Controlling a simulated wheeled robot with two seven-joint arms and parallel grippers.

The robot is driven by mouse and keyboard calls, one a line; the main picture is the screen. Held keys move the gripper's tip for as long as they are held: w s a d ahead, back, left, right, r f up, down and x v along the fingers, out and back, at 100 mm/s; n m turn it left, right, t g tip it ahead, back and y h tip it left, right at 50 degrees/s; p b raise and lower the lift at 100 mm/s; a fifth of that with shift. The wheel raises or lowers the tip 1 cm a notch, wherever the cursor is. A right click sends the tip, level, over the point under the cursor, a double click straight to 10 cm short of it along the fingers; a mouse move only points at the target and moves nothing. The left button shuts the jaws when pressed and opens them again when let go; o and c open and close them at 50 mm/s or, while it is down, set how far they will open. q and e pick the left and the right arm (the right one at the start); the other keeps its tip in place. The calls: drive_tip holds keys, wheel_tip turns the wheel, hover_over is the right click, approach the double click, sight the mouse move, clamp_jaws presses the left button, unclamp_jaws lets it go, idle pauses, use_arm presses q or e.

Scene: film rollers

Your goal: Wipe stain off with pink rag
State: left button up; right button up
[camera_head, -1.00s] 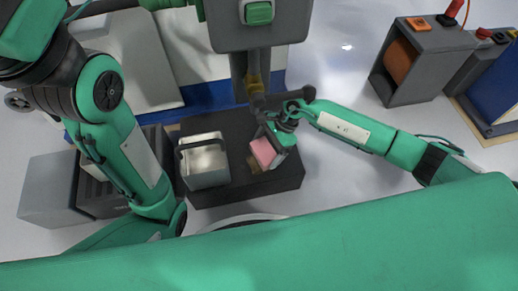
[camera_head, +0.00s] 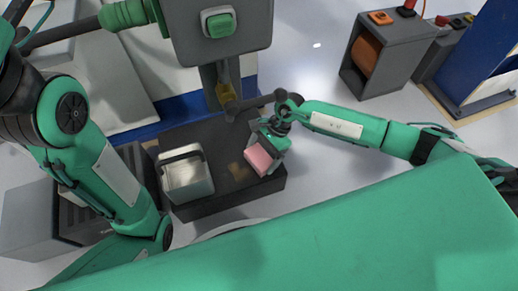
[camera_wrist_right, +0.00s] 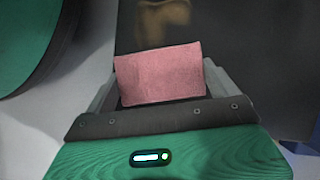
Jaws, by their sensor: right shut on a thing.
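The pink rag (camera_head: 259,159) is held in my right gripper (camera_head: 268,150), over the right part of a dark grey table (camera_head: 215,202). In the right wrist view the rag (camera_wrist_right: 160,74) sits between the two fingers of my gripper (camera_wrist_right: 165,85), which is shut on it. A brown stain (camera_head: 238,171) shows on the dark tabletop, just left of the rag. It also shows at the top of the right wrist view (camera_wrist_right: 162,20), ahead of the rag. I cannot tell whether the rag touches the tabletop. My left arm is at the left, and its gripper is not visible.
An open metal container (camera_head: 187,176) with a dark handle stands on the table left of the stain. A grey machine with a green button (camera_head: 220,24) overhangs the table's back. A grey box with an orange roller (camera_head: 366,53) stands at the upper right.

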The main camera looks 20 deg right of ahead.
sight(251, 160)
drive_tip(key=shift+s, duration=0.2)
drive_tip(key=shift+a, duration=0.4)
drive_tip(key=shift+a+f, duration=0.1)
drive_tip(key=shift+a, duration=1.3)
drive_tip(key=shift+s+a, duration=0.15)
drive_tip(key=shift+a, duration=3.75)
drive_tip(key=shift+f, duration=0.1)
drive_tip(key=shift+d, duration=0.1)
